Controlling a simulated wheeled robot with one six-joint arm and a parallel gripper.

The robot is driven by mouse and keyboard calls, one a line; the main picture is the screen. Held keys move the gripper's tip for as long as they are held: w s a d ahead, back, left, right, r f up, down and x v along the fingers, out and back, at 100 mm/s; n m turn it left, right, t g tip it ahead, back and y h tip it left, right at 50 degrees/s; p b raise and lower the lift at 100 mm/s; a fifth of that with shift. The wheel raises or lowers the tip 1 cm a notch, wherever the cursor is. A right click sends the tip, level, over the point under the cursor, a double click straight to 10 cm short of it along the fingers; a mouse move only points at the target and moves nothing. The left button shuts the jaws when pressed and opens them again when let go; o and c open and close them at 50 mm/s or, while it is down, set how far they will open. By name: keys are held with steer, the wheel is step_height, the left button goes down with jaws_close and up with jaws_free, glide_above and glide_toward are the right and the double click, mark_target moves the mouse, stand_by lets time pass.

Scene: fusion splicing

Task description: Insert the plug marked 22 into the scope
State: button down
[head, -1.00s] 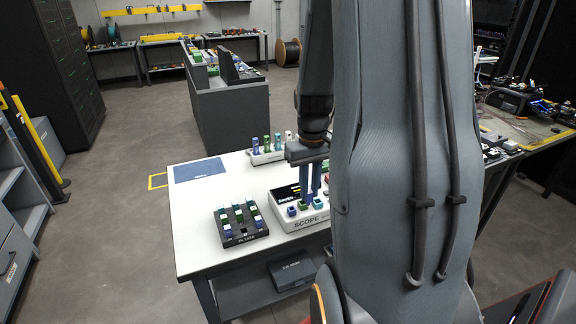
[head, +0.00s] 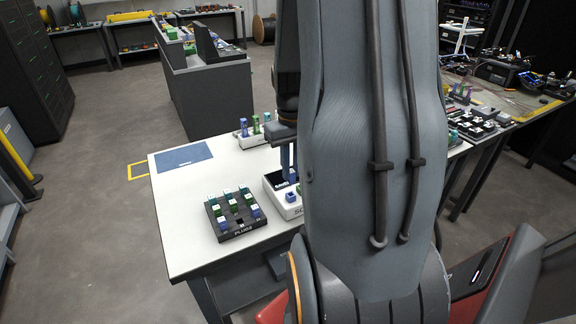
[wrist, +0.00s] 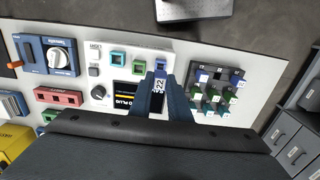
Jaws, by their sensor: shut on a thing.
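My gripper (wrist: 160,74) is shut on the plug marked 22 (wrist: 158,87), whose white label shows between the blue fingers in the wrist view. The white scope (wrist: 97,53) lies beneath, with two green-teal sockets and a blue socket (wrist: 161,62) along its edge. The fingertips are close to the blue socket; I cannot tell whether the plug touches it. The scope's screen (wrist: 124,97) partly shows the words "NO PLUG". In the head view my gripper (head: 289,172) is over the scope (head: 287,208), which my arm mostly hides.
A black plug tray (head: 238,229) with several plugs stands beside the scope, and also shows in the wrist view (wrist: 237,77). A blue mat (head: 185,156) lies at the table's far left.

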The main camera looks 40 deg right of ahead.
mark_target(291, 181)
steer(key=shift+f+b, duration=0.3)
steer(key=shift+f, duration=0.35)
steer(key=shift+f, duration=0.15)
steer(key=shift+f, duration=0.35)
steer(key=shift+s+f, duration=0.1)
stand_by(0.6)
steer(key=shift+f, duration=1.3)
stand_by(1.7)
steer(key=c, duration=1.6)
jaws_free()
